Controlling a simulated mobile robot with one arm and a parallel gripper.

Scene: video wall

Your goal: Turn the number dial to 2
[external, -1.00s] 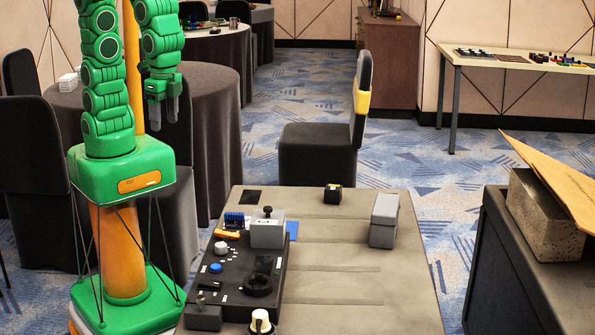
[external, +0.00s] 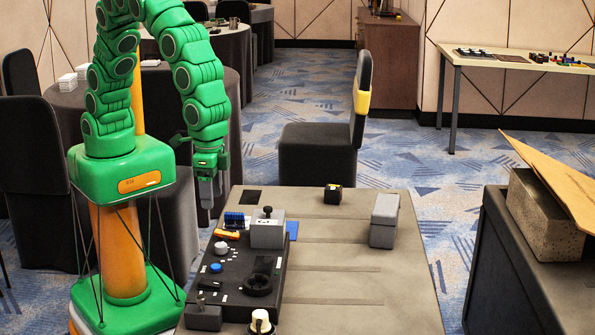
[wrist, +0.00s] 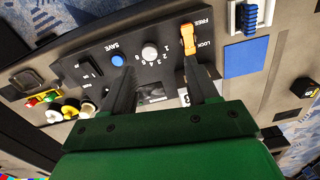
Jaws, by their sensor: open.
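The number dial (wrist: 150,52) is a small white round knob on the black control panel, with numerals printed around it in the wrist view. It also shows as a pale knob in the external view (external: 221,247). Its pointed-to number is too small to tell. My gripper (external: 207,193) is open and empty, pointing down above and beyond the panel's left side. In the wrist view the two dark fingers of my gripper (wrist: 157,75) stand apart, with the dial appearing between and beyond their tips. I see no contact with the dial.
A blue SAVE button (wrist: 117,60) and an orange FREE/LOCK switch (wrist: 188,40) flank the dial. A grey box with a black knob (external: 267,233) and a black ring (external: 258,286) are on the panel.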

